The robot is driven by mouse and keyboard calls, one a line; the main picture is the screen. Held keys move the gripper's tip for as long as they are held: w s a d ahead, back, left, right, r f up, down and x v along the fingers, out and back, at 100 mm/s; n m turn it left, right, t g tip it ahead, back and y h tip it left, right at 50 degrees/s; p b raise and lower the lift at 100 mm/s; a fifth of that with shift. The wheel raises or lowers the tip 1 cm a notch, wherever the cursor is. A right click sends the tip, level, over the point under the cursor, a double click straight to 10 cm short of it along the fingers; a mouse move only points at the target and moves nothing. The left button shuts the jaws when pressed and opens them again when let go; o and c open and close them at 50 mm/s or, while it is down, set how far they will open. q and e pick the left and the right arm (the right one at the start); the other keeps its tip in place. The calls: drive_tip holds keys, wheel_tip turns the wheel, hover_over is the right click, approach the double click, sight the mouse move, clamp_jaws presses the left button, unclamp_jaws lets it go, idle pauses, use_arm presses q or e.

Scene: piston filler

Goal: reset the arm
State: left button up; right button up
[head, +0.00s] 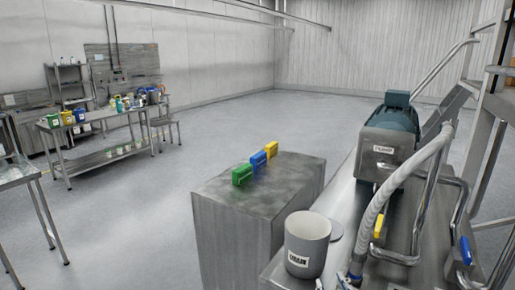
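No whole arm or gripper of mine can be made out in the head view. My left gripper is not in view. A green block (242,175), a blue block (258,162) and a yellow block (271,149) stand in a row on top of a grey metal cabinet (236,235).
A labelled grey bucket (307,247) stands right of the cabinet, beside the machine with a pump housing (388,150), a hose (392,195) and yellow and blue handles. Steel tables (100,157) with coloured containers stand at left. The floor (235,120) behind the cabinet is clear.

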drive_tip(key=s+d+f+m+g, duration=0.1)
drive_tip(key=s+d+f+g, duration=0.1)
drive_tip(key=s+f+g, duration=0.7)
drive_tip(key=s+d+f+m+g, duration=0.1)
drive_tip(key=s+f+g, duration=0.2)
drive_tip(key=s+f, duration=1.2)
drive_tip(key=s+f+g+b, duration=0.1)
drive_tip(key=s+f+b, duration=0.15)
drive_tip(key=f, duration=1.15)
drive_tip(key=s+f+b, duration=0.2)
drive_tip(key=f+b, duration=0.1)
drive_tip(key=f, duration=1.1)
drive_tip(key=s+d+f+b, duration=0.1)
drive_tip(key=s+f+b, duration=0.1)
drive_tip(key=s+f, duration=0.6)
drive_tip(key=s+d+f+g+b, duration=0.1)
drive_tip(key=s+d+f+b, duration=0.1)
drive_tip(key=s+f, duration=0.7)
wheel_tip(320, 180, down, 4)
drive_tip(key=shift+s+f+n, duration=0.25)
drive_tip(key=shift+s+n, duration=0.05)
